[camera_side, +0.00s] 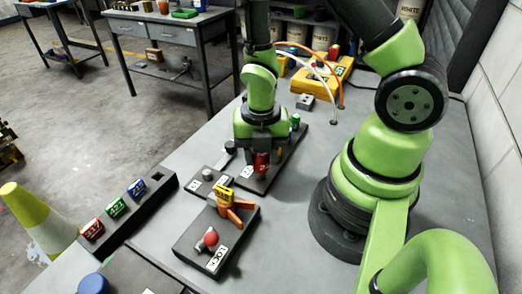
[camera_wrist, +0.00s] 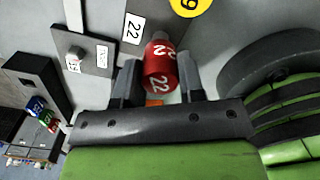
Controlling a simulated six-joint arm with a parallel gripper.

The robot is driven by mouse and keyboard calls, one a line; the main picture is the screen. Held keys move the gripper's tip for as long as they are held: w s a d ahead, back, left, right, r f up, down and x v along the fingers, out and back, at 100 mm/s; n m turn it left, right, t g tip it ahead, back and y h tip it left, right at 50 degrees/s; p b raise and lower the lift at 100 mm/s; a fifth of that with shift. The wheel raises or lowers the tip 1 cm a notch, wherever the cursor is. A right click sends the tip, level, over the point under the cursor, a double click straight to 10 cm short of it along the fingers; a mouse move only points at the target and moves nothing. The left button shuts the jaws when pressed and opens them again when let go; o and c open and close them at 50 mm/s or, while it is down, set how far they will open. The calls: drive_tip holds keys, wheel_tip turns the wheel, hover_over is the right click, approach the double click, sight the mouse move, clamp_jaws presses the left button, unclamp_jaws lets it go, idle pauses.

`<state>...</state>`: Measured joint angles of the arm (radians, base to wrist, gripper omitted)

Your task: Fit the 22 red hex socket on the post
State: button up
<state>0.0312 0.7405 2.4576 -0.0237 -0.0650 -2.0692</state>
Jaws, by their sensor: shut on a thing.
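My gripper (camera_side: 262,155) is shut on the red hex socket (camera_side: 261,168), which shows between the two fingers. In the wrist view the socket (camera_wrist: 161,68) is marked 22 and sits between the fingertips (camera_wrist: 160,75). It is over or at a dark plate (camera_side: 252,184), beside a white label (camera_wrist: 132,28) reading 22. The post under the socket is hidden, so I cannot tell whether the socket is above it or around it.
A neighbouring dark plate (camera_wrist: 96,62) carries a short grey post (camera_wrist: 75,53). A dark block (camera_side: 186,246) with a red knob (camera_side: 210,238) and orange-yellow parts (camera_side: 229,205) stands in front.

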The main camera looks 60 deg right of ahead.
drive_tip(key=shift+f, duration=1.35)
idle(0.6)
drive_tip(key=o, duration=1.3)
drive_tip(key=shift+r, duration=0.1)
drive_tip(key=shift+r, duration=3.4)
